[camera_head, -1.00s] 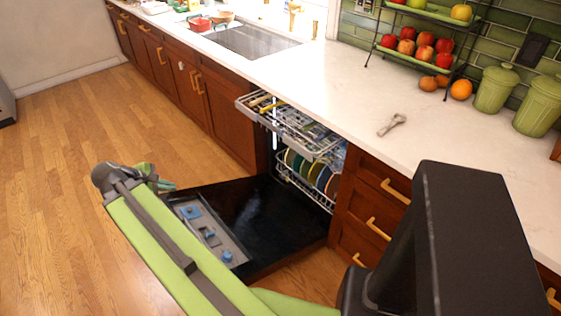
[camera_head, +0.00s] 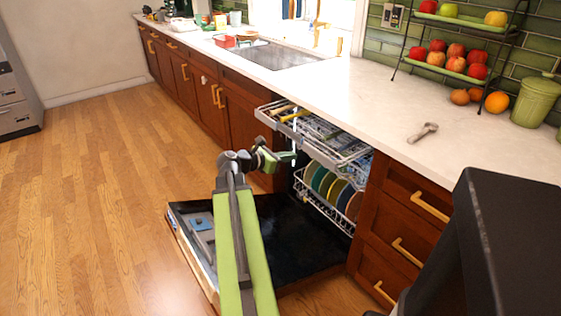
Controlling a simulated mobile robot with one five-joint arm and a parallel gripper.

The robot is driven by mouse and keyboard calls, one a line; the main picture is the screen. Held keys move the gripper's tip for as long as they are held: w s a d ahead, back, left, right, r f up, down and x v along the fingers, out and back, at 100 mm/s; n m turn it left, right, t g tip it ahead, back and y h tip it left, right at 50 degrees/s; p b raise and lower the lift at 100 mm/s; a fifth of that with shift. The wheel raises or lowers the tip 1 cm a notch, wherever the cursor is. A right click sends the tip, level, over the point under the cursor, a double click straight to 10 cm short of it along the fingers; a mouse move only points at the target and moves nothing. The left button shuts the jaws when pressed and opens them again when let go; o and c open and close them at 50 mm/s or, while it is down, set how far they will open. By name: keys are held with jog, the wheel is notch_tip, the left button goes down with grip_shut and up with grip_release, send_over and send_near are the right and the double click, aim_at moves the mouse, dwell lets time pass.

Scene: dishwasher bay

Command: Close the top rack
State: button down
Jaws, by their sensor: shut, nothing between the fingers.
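The top rack (camera_head: 322,140) is a shallow grey tray with cutlery and utensils, pulled part way out of the dishwasher under the counter. My gripper (camera_head: 291,158) is shut and empty, just in front of and slightly below the rack's front edge, near its left half. I cannot tell whether it touches the rack. The dishwasher door (camera_head: 305,243) is folded down flat, and my arm reaches over it. The lower rack (camera_head: 318,203), with several coloured plates, sits inside below the top rack.
The white counter (camera_head: 365,108) runs above the dishwasher, with a metal utensil (camera_head: 423,132) on it. Drawers (camera_head: 402,219) with gold handles stand to the right of the opening. Brown cabinets (camera_head: 245,117) stand to the left. The wooden floor (camera_head: 110,190) at left is clear.

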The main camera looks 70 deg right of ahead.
aim_at(309, 151)
jog(key=x, duration=0.4)
jog(key=r+x, duration=0.1)
jog(key=x, duration=0.1)
jog(key=shift+d+r, duration=0.1)
jog(key=shift+d, duration=0.05)
